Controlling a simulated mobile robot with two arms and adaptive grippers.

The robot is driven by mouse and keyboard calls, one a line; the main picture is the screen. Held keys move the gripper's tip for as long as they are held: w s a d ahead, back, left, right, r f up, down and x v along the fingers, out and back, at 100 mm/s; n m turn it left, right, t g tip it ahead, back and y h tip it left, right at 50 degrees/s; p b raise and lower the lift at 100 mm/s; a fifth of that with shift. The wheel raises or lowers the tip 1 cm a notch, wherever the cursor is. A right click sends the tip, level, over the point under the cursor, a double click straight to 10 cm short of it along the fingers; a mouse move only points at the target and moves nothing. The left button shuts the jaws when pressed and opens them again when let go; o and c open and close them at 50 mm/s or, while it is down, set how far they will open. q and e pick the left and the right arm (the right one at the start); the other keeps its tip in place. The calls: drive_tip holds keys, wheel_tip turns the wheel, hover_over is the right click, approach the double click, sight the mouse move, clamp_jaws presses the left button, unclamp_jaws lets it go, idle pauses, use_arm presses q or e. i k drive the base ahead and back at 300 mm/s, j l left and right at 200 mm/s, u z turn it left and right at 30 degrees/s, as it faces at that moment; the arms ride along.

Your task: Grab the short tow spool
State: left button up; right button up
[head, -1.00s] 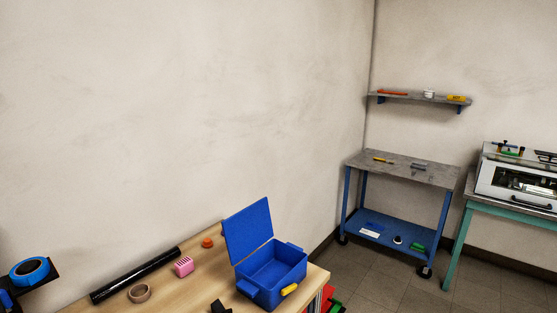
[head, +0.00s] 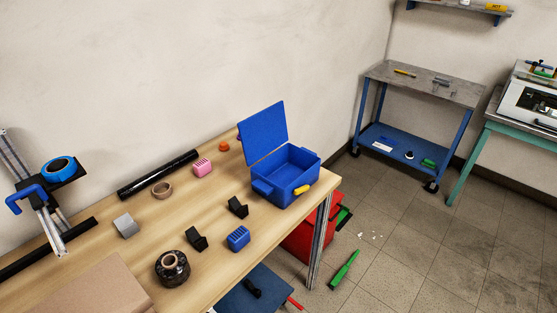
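A short black spool with a tan core (head: 172,268) stands on the wooden table (head: 215,285), near its front edge. It looks like the short tow spool. A long black roll (head: 158,175) lies farther back along the wall. A tan ring (head: 162,190) lies in front of that roll. Neither of my grippers shows in the head view.
An open blue box (head: 285,175) stands at the table's right end. Two black blocks (head: 238,207), a blue block (head: 238,238), a grey block (head: 126,226) and a pink block (head: 202,168) are scattered around. A cardboard box (head: 85,285) is at front left. A red bin (head: 310,235) is on the floor.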

sight(173, 269)
drive_tip(key=u, duration=1.05)
drive_tip(key=k+l+u, duration=0.15)
drive_tip(key=u, duration=0.15)
drive_tip(key=k+l+u, duration=0.1)
drive_tip(key=u, duration=0.2)
drive_tip(key=l, duration=0.05)
